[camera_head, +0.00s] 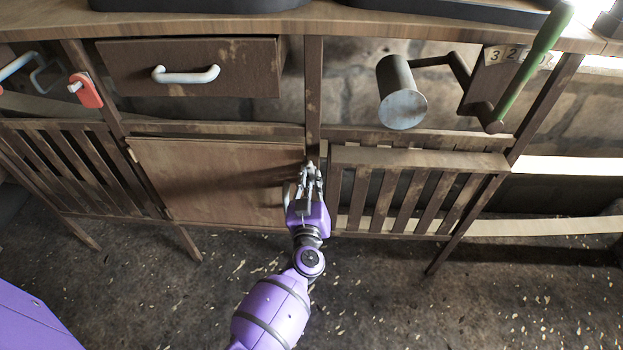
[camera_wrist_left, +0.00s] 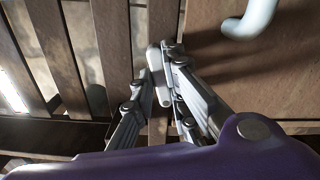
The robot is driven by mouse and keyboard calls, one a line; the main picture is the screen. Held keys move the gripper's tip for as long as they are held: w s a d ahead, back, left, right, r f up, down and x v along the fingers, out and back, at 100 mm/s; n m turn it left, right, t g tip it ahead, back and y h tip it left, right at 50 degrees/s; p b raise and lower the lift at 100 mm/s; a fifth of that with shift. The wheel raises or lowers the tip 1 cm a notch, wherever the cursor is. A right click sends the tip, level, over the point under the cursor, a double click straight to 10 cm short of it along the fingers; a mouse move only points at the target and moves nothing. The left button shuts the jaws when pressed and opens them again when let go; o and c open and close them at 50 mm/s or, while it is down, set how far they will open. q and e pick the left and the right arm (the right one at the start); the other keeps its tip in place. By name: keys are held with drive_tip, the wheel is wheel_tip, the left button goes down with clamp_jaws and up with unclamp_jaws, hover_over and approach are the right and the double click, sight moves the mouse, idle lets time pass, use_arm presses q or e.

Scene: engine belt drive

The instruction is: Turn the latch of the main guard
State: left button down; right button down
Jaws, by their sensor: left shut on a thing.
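The latch (camera_wrist_left: 157,74) is a small pale bar on the wooden post between the plain door and the slatted panel. My left gripper (camera_head: 311,172) reaches up to this post at the door's right edge. In the left wrist view the two fingers (camera_wrist_left: 156,90) are closed around the latch, one on each side. The fingers mostly hide the latch in the head view. The plain wooden door (camera_head: 215,185) looks shut. A light curved handle (camera_wrist_left: 250,20) sits on the door beside the fingers. I cannot tell which panel is the main guard. My right gripper is not in view.
A slatted panel (camera_head: 415,161) stands right of the post, another (camera_head: 75,165) at the left. Above are a drawer (camera_head: 192,68) with a white handle, a grey cylinder (camera_head: 402,108) and a green-handled crank (camera_head: 530,70). The floor in front is clear.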

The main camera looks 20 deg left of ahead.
use_arm(q)
drive_tip(key=n, duration=0.3)
drive_tip(key=shift+d+n, duration=0.1)
drive_tip(key=shift+n, duration=0.3)
drive_tip(key=n, duration=0.7)
drive_tip(key=shift+d+r+n, duration=0.1)
drive_tip(key=shift+n, duration=0.3)
drive_tip(key=shift+n+b, duration=0.45)
drive_tip(key=shift+n, duration=1.05)
drive_tip(key=c, duration=1.7)
unclamp_jaws()
drive_tip(key=shift+r, duration=0.1)
drive_tip(key=shift+c, duration=0.2)
